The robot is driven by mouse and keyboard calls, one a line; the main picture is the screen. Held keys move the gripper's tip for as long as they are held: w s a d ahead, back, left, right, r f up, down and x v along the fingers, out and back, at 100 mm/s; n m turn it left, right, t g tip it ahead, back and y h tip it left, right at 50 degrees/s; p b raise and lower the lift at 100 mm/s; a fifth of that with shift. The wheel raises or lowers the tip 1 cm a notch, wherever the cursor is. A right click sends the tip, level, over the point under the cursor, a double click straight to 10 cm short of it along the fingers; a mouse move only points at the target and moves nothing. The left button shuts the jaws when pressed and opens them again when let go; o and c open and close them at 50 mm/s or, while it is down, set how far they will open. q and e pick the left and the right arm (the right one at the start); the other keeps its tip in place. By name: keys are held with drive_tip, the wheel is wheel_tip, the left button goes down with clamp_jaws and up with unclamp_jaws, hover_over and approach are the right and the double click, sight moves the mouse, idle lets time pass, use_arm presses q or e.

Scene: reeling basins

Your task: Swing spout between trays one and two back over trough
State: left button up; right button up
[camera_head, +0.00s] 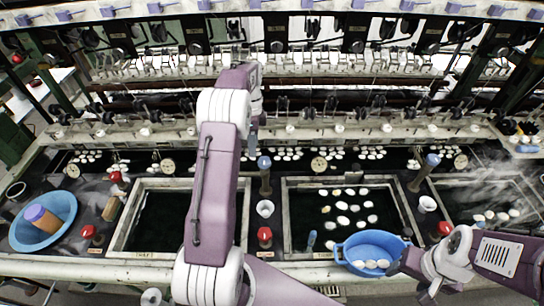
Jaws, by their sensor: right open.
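A spout post (265,178) with a blue top and brown body stands between the left tray (122,225) and the middle tray (287,225). Which way its outlet points is too small to tell. The long trough (210,160) of dark water with white cocoons runs behind the trays. My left arm reaches up across the middle, over the left tray's right part. My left gripper (253,140) hangs down just behind and left of the blue top; its jaws are too small to read, and I see no clear contact. My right gripper (412,277) is open at the lower right, beside a blue basin.
The blue basin (345,262) holds cocoons at the middle tray's front edge. Red knobs (265,234) and white cups (265,208) stand between trays. Another blue-topped post (424,172) is further right. A blue bowl (62,240) sits far left. Reeling machinery spans the back.

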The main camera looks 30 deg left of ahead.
sight(249, 175)
use_arm(q)
drive_tip(key=shift+n, duration=0.3)
drive_tip(key=s+f, duration=0.1)
drive_tip(key=f, duration=0.2)
drive_tip(key=s+a+f+p, duration=0.1)
drive_tip(key=s+f, duration=0.1)
drive_tip(key=f, duration=0.1)
drive_tip(key=s+a+f+p, duration=0.1)
drive_tip(key=f, duration=0.2)
drive_tip(key=shift+s+a+f, duration=0.1)
drive_tip(key=shift+s+f, duration=0.05)
drive_tip(key=shift+f, duration=0.1)
clamp_jaws()
use_arm(e)
drive_tip(key=r, duration=0.2)
drive_tip(key=s+a+r, duration=0.1)
drive_tip(key=shift+a, duration=0.1)
drive_tip(key=shift+w, duration=0.1)
idle(0.4)
